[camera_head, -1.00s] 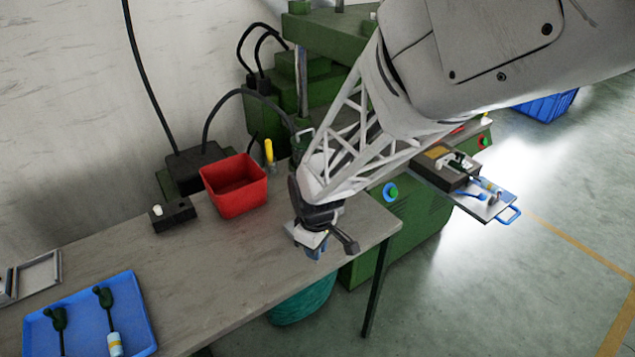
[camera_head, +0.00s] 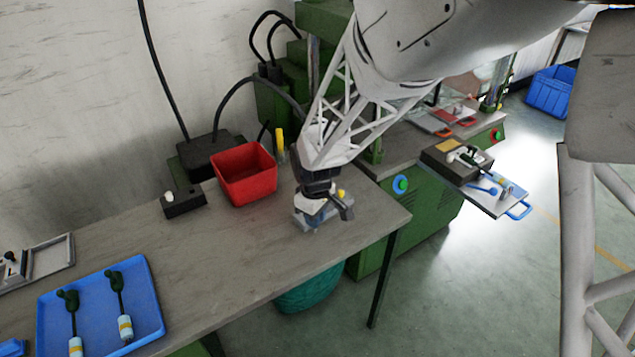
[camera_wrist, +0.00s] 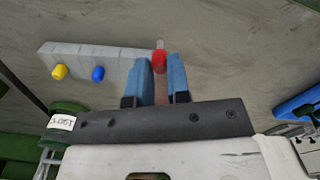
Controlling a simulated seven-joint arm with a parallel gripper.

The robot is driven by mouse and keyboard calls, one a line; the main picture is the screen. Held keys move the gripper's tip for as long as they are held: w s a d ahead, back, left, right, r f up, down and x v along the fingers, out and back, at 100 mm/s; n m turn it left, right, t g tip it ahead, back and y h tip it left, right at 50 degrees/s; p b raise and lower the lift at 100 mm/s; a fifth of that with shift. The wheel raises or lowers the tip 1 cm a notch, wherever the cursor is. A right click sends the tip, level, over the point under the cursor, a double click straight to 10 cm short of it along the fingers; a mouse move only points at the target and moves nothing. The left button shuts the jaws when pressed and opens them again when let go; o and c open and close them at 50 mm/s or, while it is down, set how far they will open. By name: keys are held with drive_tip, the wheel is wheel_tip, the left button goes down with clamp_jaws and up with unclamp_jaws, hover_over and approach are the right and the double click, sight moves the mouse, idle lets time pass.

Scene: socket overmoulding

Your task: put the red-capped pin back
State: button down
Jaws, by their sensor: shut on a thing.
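In the wrist view, my gripper (camera_wrist: 160,75) has its two blue fingers closed about the red-capped pin (camera_wrist: 159,57). The red cap shows at the fingertips. A pale grey block (camera_wrist: 110,58) lies beyond the fingers, and the red cap overlaps its right part in the picture. A yellow cap (camera_wrist: 59,71) and a blue cap (camera_wrist: 98,74) are at the block's near edge. I cannot tell whether the red pin is seated in the block. In the head view, my gripper (camera_head: 313,222) is low over the table by the block, and hides most of it.
The red bin (camera_head: 244,174) stands left of my gripper, with a yellow upright piece (camera_head: 280,142) behind it. A blue tray (camera_head: 146,275) with dark-green handled parts is at front left. The table (camera_head: 240,245) is clear between. The green press (camera_head: 425,225) stands at the right.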

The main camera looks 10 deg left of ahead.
drive_tip(key=shift+w+a+f, duration=0.15)
drive_tip(key=shift+w+a, duration=0.55)
drive_tip(key=shift+w, duration=0.55)
drive_tip(key=shift+w+a+f, duration=0.1)
drive_tip(key=shift+w+a, duration=0.65)
drive_tip(key=shift+w, duration=0.45)
drive_tip(key=shift+w+a+f, duration=0.15)
drive_tip(key=shift+w+a, duration=0.55)
drive_tip(key=shift+w, duration=0.55)
drive_tip(key=shift+f, duration=1.75)
drive_tip(key=c, duration=1.1)
unclamp_jaws()
drive_tip(key=shift+f, duration=0.1)
wheel_tip(320, 180, up, 12)
drive_tip(key=shift+r, duration=0.1)
